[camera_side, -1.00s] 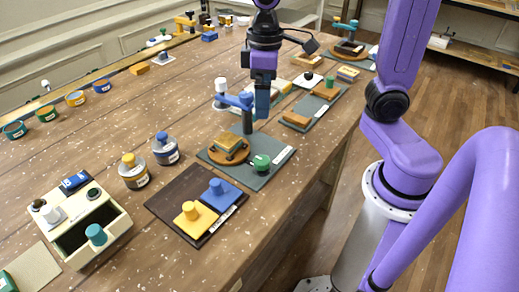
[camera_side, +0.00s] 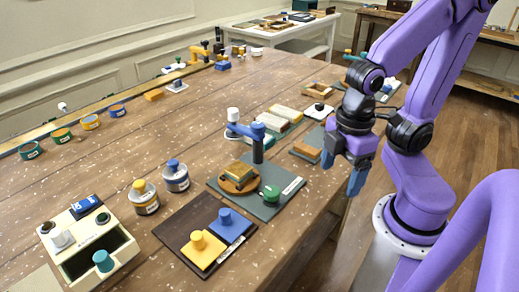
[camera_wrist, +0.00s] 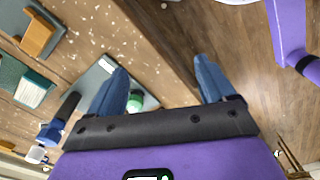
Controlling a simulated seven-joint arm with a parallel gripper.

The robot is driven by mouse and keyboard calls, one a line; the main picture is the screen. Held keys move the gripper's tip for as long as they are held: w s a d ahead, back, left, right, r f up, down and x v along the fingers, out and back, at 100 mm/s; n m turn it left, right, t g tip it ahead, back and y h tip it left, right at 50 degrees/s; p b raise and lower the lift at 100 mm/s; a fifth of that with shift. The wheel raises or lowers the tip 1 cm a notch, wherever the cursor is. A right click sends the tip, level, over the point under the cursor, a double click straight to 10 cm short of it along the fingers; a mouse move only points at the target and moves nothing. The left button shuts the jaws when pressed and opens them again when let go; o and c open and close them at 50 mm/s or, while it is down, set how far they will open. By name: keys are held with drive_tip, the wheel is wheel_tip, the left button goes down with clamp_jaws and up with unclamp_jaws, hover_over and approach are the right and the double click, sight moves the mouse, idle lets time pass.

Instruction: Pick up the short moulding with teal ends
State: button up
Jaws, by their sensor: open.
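Cream pieces with teal on their sides (camera_side: 273,122) lie on the bench in the middle of the side view. One cream-topped, teal-edged piece (camera_wrist: 35,88) shows at the left of the wrist view. I cannot tell for sure which is the short moulding with teal ends. A brown wooden block (camera_side: 305,152) lies nearer the bench edge. My gripper (camera_side: 343,168) is open and empty, with its blue fingers apart and pointing down, right of these pieces. In the wrist view, the bench edge and floor show between the fingers (camera_wrist: 160,72).
A grey-green board (camera_side: 268,205) holds a blue-armed stand (camera_side: 257,145) and a green knob (camera_side: 270,193). A dark board (camera_side: 205,265) carries yellow and blue knobbed blocks. An open cream box (camera_side: 85,255) and jars stand at left. The bench centre is mostly clear.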

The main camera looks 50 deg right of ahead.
drive_tip(key=w+r+m, duration=0.3)
drive_tip(key=w, duration=0.6)
drive_tip(key=w+r+m, duration=0.3)
drive_tip(key=w, duration=0.6)
drive_tip(key=w+d+r+m, duration=0.3)
drive_tip(key=w+d+m, duration=0.3)
drive_tip(key=w+d, duration=0.6)
drive_tip(key=f, duration=0.3)
drive_tip(key=a+f, duration=0.1)
drive_tip(key=f, duration=0.7)
drive_tip(key=shift+w+a+f, duration=0.2)
drive_tip(key=shift+w+a, duration=0.1)
drive_tip(key=shift+w, duration=0.1)
drive_tip(key=shift+a+f, duration=0.15)
drive_tip(key=shift+f, duration=1.4)
drive_tip(key=shift+a+f, duration=0.15)
drive_tip(key=shift+f, duration=1.4)
drive_tip(key=c, duration=1.1)
drive_tip(key=shift+c, duration=0.2)
